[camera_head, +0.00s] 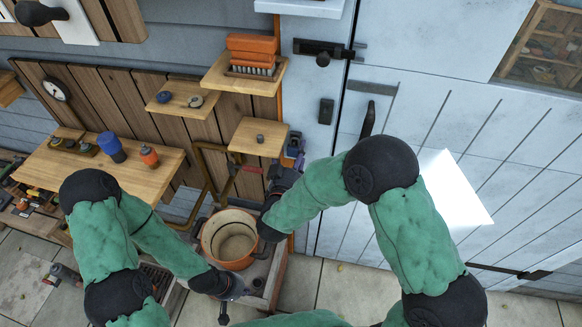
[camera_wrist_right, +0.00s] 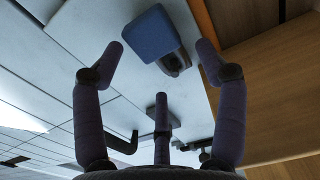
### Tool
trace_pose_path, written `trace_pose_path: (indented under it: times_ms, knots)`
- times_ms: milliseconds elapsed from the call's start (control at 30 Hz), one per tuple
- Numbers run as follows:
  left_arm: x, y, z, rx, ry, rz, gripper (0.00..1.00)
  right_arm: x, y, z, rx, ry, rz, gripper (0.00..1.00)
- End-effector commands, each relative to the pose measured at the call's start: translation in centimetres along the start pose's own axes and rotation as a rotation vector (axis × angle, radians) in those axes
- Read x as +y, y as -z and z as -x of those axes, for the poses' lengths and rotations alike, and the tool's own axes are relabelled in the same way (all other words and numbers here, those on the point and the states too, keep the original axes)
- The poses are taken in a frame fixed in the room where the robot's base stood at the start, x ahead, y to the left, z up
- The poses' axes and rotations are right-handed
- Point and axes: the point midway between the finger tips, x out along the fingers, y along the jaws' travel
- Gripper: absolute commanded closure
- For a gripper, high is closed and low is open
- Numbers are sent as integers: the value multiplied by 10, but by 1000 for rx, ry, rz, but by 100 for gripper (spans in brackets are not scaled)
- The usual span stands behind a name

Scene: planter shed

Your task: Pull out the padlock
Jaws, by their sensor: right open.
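The blue padlock (camera_wrist_right: 152,33) shows at the upper middle of the right wrist view, with a dark metal part at its lower right. It hangs in front of the pale door surface. In the head view it is a small blue shape (camera_head: 294,145) beside the small wooden shelf. My right gripper (camera_head: 285,172) is just below it, partly hidden by my arm. In the right wrist view its fingers (camera_wrist_right: 158,75) are spread, with the padlock beyond the upper fingertips and nothing held. My left gripper (camera_head: 238,297) is low, near the pot; its fingers are too small to read.
An orange pot (camera_head: 230,240) stands on a low wooden stand below my right gripper. A small wooden shelf (camera_head: 258,138) is close to the padlock's left. The pale door (camera_head: 400,110) has a black handle (camera_head: 368,119). A wooden bench (camera_head: 100,160) holds jars at left.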

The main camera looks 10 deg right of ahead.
Motion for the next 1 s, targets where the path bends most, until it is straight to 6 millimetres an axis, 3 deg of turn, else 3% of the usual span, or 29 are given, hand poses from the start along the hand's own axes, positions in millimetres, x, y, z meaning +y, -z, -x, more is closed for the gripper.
trace_pose_path:
  times_ms: [200, 467, 500, 700, 800, 833, 933, 1000]
  knots:
    - [-1, 0, -3, 0, 0, 0, 100, 0, 0, -13, 0, 0, 0, 27]
    - [-1, 0, -3, 0, 0, 0, 100, 0, 0, -14, 0, 1, 0, 27]
    - [-1, 0, -3, 0, 0, 0, 100, 0, 0, -14, 0, 1, 0, 30]
    - [-1, 0, -3, 0, 0, 0, 100, 0, 0, -14, 1, 2, 0, 83]
    - [-1, 0, -3, 0, 0, 0, 100, -1, 0, -14, 0, 3, 0, 84]
    - [-1, 0, -3, 0, 0, 0, 100, -1, 0, -14, 0, 4, 0, 57]
    - [-1, 0, -3, 0, 0, 0, 100, -2, 0, -14, 0, 5, 0, 85]
    - [-1, 0, -3, 0, 0, 0, 100, -2, 0, -14, -1, 6, 1, 88]
